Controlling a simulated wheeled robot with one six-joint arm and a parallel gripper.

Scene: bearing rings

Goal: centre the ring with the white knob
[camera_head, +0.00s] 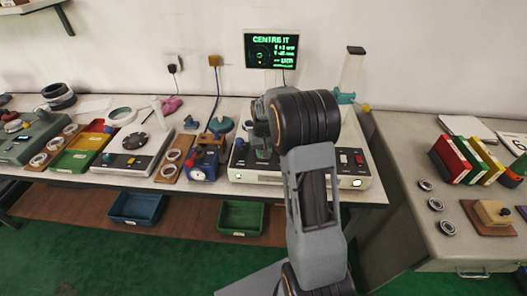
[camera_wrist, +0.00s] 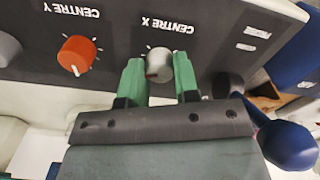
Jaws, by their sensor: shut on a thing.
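In the wrist view the white knob (camera_wrist: 158,66), labelled CENTRE X, sits between the two green fingers of my gripper (camera_wrist: 160,80). My gripper is shut on it. The orange knob (camera_wrist: 77,54), labelled CENTRE Y, is to the left, apart from the fingers. In the head view the knobs are on the pale machine (camera_head: 325,179), mostly behind my arm. The screen (camera_head: 271,50) reads CENTRE IT and shows a circle with a dot near its middle; its smaller lines are too small to read. The ring on the machine is hidden behind my arm.
A blue rounded object (camera_wrist: 289,145) is right of my gripper in the wrist view. A blue device (camera_head: 203,167) stands left of the machine, beside a wooden ring board (camera_head: 173,158). A post (camera_head: 350,70) rises behind the machine. Binders (camera_head: 450,158) stand on the right table.

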